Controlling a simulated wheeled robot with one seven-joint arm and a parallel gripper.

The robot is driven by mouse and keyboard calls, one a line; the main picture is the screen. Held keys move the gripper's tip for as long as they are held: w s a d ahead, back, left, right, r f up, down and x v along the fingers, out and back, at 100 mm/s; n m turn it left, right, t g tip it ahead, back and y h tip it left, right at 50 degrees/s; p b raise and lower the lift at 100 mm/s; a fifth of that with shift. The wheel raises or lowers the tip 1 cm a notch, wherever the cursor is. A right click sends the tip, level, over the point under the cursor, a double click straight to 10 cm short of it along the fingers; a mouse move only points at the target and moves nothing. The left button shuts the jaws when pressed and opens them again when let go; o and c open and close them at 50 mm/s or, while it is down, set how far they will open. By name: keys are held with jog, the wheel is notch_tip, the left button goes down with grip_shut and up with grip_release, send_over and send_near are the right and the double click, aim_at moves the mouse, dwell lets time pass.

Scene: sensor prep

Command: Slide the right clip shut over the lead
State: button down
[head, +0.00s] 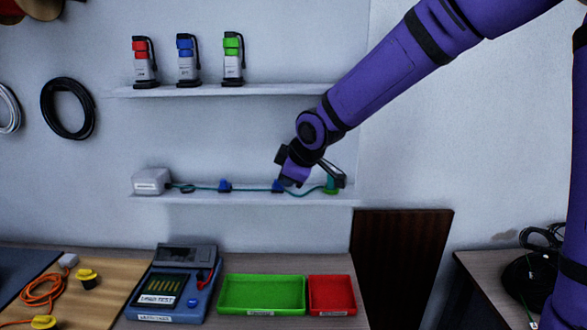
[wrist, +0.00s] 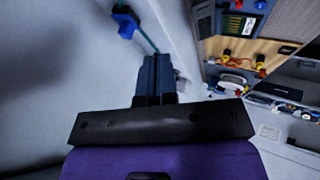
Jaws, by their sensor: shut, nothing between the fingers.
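A teal lead (head: 252,190) runs along the lower shelf from a white box (head: 152,181) to a green piece (head: 331,187) at the right end. Two blue clips sit on its path: the left clip (head: 225,186) and the right clip (head: 277,186). My gripper (head: 286,182) is at the right clip, just right of it and partly covering it; I cannot tell whether they touch. In the wrist view my fingers (wrist: 158,60) are together and empty. A blue clip (wrist: 126,22) and the lead (wrist: 143,36) show beyond them; which clip is unclear.
The upper shelf (head: 290,89) holds three coloured canisters (head: 187,60). Below, on the bench, are a blue lead tester (head: 172,285), a green tray (head: 262,310) and a red tray (head: 331,311). The wall between the shelves is clear left of my arm.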

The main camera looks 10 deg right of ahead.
jog(key=shift+v, duration=2)
jog(key=s+d+r+m+h, duration=0.1)
jog(key=s+d+m, duration=0.3)
jog(key=s, duration=0.6)
jog(key=s+d+r+m+g+h, duration=0.1)
jog(key=s+d+r+m, duration=0.2)
jog(key=s+d+m, duration=0.2)
jog(key=s+d+r+m+h, duration=0.1)
jog(key=s+d+r+m, duration=0.1)
jog(key=s+d+m, duration=0.3)
jog(key=shift+s+d, duration=2.3)
jog(key=shift+s, duration=2.85)
jog(key=shift+r, duration=0.1)
